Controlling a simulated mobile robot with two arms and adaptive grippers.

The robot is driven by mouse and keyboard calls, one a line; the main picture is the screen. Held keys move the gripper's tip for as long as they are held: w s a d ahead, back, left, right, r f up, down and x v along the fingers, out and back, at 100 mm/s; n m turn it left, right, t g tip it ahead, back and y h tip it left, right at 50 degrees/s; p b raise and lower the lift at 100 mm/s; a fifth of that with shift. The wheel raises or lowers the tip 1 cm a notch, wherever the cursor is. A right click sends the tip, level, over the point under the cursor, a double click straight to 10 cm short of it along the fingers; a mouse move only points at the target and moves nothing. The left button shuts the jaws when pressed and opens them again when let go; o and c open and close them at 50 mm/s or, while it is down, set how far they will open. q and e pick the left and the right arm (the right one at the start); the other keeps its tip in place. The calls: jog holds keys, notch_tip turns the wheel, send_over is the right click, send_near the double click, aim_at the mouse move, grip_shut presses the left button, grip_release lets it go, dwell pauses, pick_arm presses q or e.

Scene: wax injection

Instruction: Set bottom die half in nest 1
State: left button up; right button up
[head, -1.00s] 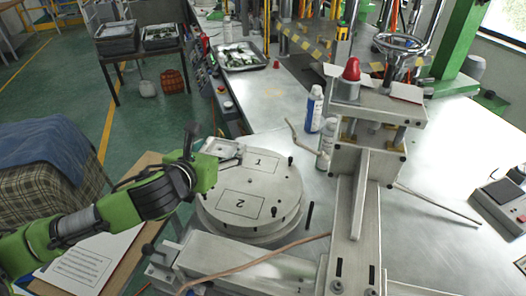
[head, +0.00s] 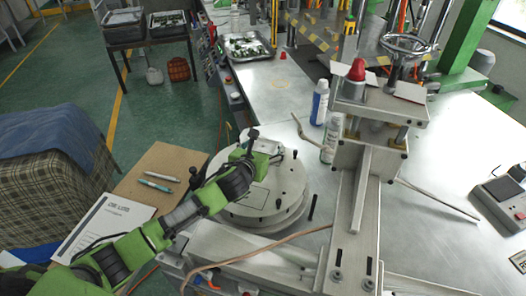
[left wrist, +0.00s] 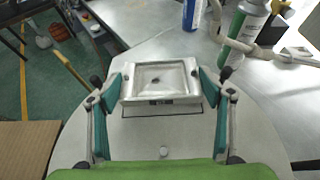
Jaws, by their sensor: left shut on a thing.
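The bottom die half (left wrist: 159,84) is a silver rectangular block with a shallow cavity facing up. In the left wrist view my left gripper (left wrist: 160,90) has its teal fingertips closed on its two short sides. In the head view the left gripper (head: 258,152) and the die half (head: 270,146) are over the far part of the round plate (head: 285,185). The outline of nest 1 (left wrist: 160,112) shows partly from under the block; I cannot tell whether the block touches the plate. Nest 2 (head: 255,195) is partly covered by my arm. My right gripper is not in view.
Pegs stand around the round plate. A press column with a red knob (head: 357,70) stands to the right, with spray cans (head: 331,138) beside it. A copper-coloured hose (head: 265,243) crosses in front. A tray of parts (head: 247,47) is at the back.

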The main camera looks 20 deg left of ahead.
pick_arm(q)
jog(key=shift+f, duration=0.95)
jog(key=shift+s, duration=0.1)
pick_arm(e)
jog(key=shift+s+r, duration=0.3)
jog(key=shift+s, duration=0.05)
pick_arm(q)
jog(key=shift+f, duration=0.15)
jog(key=o, duration=1.3)
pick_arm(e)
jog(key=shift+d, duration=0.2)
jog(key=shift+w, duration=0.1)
pick_arm(q)
jog(key=b+v, duration=0.1)
jog(key=v, duration=1)
jog(key=shift+s+a+r, duration=0.1)
jog(key=shift+s+r, duration=0.15)
jog(key=shift+s, duration=0.1)
jog(key=shift+s+r, duration=0.1)
jog(key=shift+s, duration=0.05)
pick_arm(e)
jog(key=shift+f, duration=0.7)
